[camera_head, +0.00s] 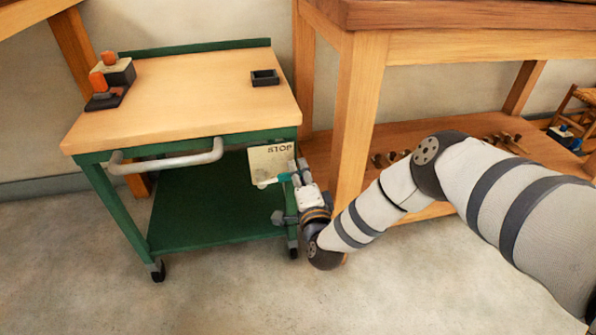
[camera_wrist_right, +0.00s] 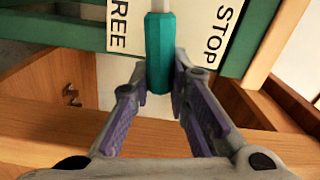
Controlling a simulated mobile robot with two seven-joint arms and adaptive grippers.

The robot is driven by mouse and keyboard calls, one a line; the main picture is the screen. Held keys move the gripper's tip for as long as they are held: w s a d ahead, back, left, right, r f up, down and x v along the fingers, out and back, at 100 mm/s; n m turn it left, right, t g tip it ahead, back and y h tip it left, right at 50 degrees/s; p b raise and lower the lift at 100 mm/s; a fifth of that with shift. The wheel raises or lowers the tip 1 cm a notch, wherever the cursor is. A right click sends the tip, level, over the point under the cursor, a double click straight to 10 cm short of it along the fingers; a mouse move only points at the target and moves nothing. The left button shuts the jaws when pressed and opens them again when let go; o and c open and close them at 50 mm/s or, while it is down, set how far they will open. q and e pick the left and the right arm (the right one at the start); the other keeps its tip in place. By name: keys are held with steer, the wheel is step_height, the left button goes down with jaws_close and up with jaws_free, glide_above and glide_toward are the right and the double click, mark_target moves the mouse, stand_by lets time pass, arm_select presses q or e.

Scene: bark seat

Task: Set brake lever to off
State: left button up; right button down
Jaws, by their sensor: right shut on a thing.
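The brake lever is a teal faceted handle (camera_wrist_right: 159,45), held between the fingers of my right gripper (camera_wrist_right: 160,80) in the right wrist view. In that view it lies over a cream plate (camera_wrist_right: 205,40), between the words "FREE" on the left and "STOP" on the right. In the head view the plate (camera_head: 268,160) hangs at the cart's front right corner, and the teal lever (camera_head: 283,178) shows at its lower right. My right gripper (camera_head: 296,178) reaches it from the right and is shut on it. The lever's pivot is hard to make out. My left gripper is not in view.
The green cart (camera_head: 190,150) has a wooden top (camera_head: 190,95), a grey push handle (camera_head: 165,158) and casters. A small dark tray (camera_head: 265,77) and an orange-and-black device (camera_head: 108,80) stand on top. A workbench leg (camera_head: 358,110) stands close beside my right arm. Floor in front is clear.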

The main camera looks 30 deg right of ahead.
steer(key=shift+a+f, duration=0.1)
steer(key=shift+f, duration=0.15)
steer(key=c, duration=1.5)
jaws_free()
steer(key=shift+r, duration=0.1)
steer(key=v, duration=1.2)
